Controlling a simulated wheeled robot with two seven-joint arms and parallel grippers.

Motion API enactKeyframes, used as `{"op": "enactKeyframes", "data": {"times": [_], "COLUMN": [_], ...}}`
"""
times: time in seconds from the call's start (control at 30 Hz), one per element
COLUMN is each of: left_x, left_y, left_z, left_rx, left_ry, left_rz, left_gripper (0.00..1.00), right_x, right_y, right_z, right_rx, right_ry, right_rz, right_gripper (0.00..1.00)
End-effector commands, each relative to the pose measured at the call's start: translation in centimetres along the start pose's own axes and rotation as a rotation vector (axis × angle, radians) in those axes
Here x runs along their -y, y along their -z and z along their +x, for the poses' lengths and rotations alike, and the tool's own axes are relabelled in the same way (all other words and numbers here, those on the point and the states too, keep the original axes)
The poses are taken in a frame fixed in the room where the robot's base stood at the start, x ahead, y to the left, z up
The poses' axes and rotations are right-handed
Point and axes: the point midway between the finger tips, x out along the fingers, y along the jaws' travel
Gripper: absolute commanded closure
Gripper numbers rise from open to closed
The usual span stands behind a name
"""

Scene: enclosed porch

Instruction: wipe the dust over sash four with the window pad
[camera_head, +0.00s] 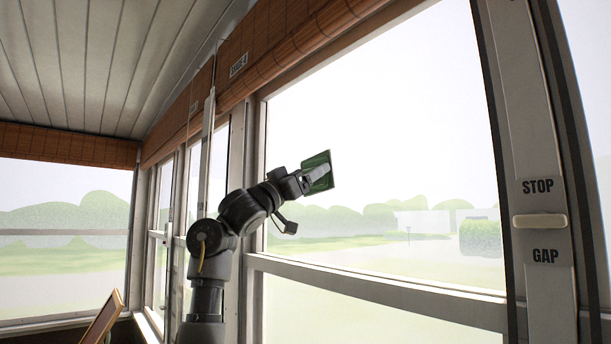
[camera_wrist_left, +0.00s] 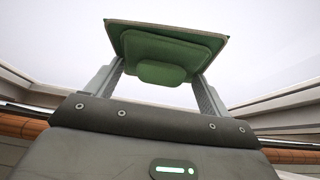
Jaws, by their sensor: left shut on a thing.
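The window pad (camera_head: 320,160) is a green square pad in the head view, at the end of my left arm in front of the large window pane. My left gripper (camera_head: 316,174) is shut on it. In the left wrist view the pad (camera_wrist_left: 165,42) shows its green back, and its grip block (camera_wrist_left: 161,73) sits between the two fingers (camera_wrist_left: 158,84). Sash four (camera_head: 380,140) is the large pane behind the pad, under a small plate (camera_head: 239,64) that seems to read "SASH 4". I cannot tell whether the pad touches the glass. Dust is not clearly visible. My right gripper is not in view.
A rolled brown blind (camera_head: 290,40) hangs above the window. A pale post (camera_head: 538,170) at right carries "STOP" and "GAP" labels around a light bar (camera_head: 540,221). A wooden-framed object (camera_head: 103,318) leans at lower left. A horizontal rail (camera_head: 375,288) runs below the pane.

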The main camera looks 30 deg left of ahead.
Motion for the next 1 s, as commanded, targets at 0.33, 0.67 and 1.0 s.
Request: {"op": "enactKeyframes", "data": {"times": [0.33,0.67,1.0], "left_x": [-2.2,-3.9,-5.7], "left_y": [-0.4,-0.2,-0.3], "left_z": [-0.1,0.0,-0.2], "left_rx": [0.001,0.003,0.001], "left_ry": [-0.004,-0.002,-0.003], "left_rz": [0.001,0.001,0.002], "left_gripper": [0.37,0.37,0.37], "right_x": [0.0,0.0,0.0], "right_y": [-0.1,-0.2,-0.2], "right_z": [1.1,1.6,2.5], "right_rx": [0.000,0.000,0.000], "right_ry": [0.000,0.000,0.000], "right_rz": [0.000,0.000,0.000], "right_gripper": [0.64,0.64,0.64]}}
